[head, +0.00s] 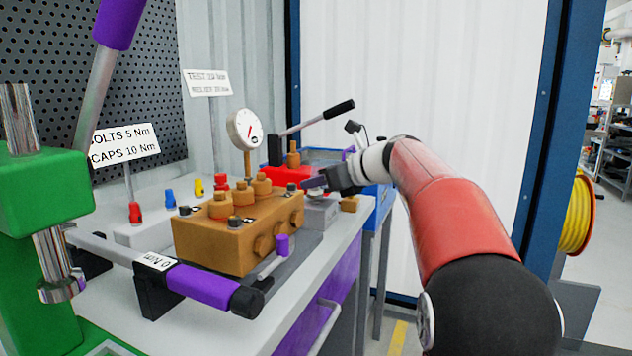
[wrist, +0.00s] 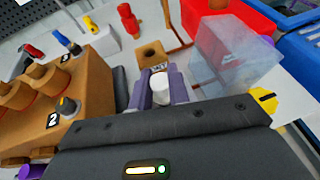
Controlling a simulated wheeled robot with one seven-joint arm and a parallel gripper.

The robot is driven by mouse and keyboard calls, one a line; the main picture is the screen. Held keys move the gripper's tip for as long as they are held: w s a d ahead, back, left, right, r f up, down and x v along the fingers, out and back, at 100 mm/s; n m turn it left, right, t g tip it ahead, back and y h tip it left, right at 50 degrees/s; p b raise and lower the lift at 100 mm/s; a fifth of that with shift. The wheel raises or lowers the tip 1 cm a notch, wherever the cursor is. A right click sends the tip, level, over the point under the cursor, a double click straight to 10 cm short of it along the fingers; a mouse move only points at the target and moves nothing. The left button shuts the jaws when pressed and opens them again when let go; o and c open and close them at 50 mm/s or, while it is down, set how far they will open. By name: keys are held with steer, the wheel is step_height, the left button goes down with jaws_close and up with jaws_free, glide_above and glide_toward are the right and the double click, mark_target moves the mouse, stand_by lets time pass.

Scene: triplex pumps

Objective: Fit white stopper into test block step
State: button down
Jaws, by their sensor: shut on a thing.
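My gripper (wrist: 160,92) is shut on the white stopper (wrist: 160,84), which sits between its two purple fingers in the wrist view. Just beyond the stopper is a brown block with a round, dark, open hole (wrist: 152,50) and a small label on its near edge. The stopper appears apart from that hole; its height above the surface is hard to judge. I cannot tell for sure whether this block is the test block step. In the head view my gripper (head: 316,186) is over the bench's far right part, and the stopper is not discernible.
The large brown pump block (head: 235,235) with several caps stands left of my gripper. A red block (head: 285,177) and a lever with black grip (head: 338,109) stand behind. A translucent box (wrist: 232,48) is close on the right in the wrist view. A dial gauge (head: 244,129) rises nearby.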

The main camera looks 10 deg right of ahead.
steer(key=shift+f+b, duration=0.5)
steer(key=shift+f, duration=0.4)
steer(key=c, duration=1.3)
jaws_free()
steer(key=shift+o, duration=0.2)
steer(key=v, duration=0.7)
steer(key=shift+s+d+r, duration=0.2)
steer(key=shift+s, duration=0.1)
